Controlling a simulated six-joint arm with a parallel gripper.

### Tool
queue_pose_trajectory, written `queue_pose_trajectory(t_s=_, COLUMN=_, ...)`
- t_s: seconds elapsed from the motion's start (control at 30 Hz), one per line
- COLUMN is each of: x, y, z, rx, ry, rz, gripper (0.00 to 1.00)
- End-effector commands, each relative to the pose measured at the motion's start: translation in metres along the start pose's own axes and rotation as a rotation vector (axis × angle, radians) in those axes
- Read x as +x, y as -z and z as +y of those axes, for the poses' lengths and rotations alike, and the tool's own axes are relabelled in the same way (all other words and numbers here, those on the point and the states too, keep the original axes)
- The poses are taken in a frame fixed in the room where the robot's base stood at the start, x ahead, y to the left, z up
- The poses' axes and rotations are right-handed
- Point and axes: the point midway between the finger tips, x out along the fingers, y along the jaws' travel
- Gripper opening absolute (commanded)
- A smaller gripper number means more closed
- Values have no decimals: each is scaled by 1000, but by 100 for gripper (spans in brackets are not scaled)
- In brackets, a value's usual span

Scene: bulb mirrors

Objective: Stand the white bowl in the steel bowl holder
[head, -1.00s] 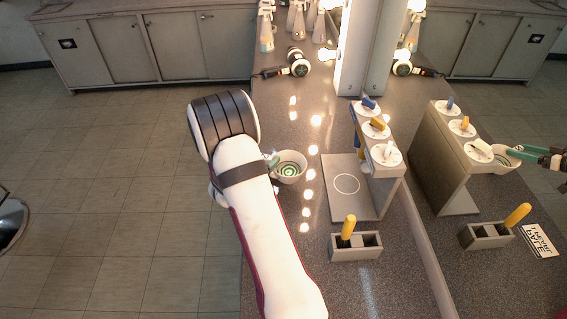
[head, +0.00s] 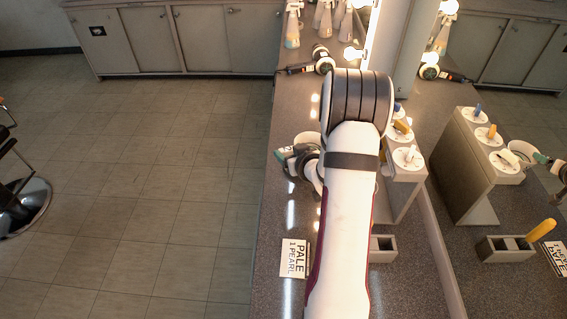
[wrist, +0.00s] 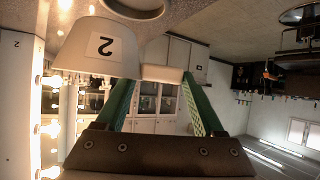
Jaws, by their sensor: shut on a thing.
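My gripper (wrist: 160,78) is shut on a pale piece of the white bowl (wrist: 160,71); its green fingers stand either side of that piece in the wrist view. A round pale-rimmed shape (wrist: 135,8) is at the top of the wrist view. I cannot make out the steel bowl holder with certainty.
A grey box (head: 383,249) is partly hidden by my arm. A "PALE 1 PEARL" card (head: 293,258) lies front left. A hair dryer (head: 323,60) lies at the back.

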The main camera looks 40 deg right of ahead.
Motion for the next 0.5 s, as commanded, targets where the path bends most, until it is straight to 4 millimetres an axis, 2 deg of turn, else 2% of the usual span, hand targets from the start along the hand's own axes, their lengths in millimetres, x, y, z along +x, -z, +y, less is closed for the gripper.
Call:
queue_pose_trajectory(t_s=0.03, x=11, y=-2, z=-10, rx=-2, ry=5, rz=-1, gripper=0)
queue_pose_trajectory(t_s=0.1, x=23, y=-4, z=-19, rx=-2, ry=2, rz=0, gripper=0)
queue_pose_trajectory(t_s=0.2, x=33, y=-8, z=-24, rx=-1, ry=1, rz=0, gripper=0)
queue_pose_trajectory(t_s=0.37, x=49, y=-36, z=-26, rx=0, ry=-1, rz=-2, gripper=0)
queue_pose_trajectory(t_s=0.5, x=52, y=-40, z=-26, rx=-1, ry=-2, rz=1, gripper=0)
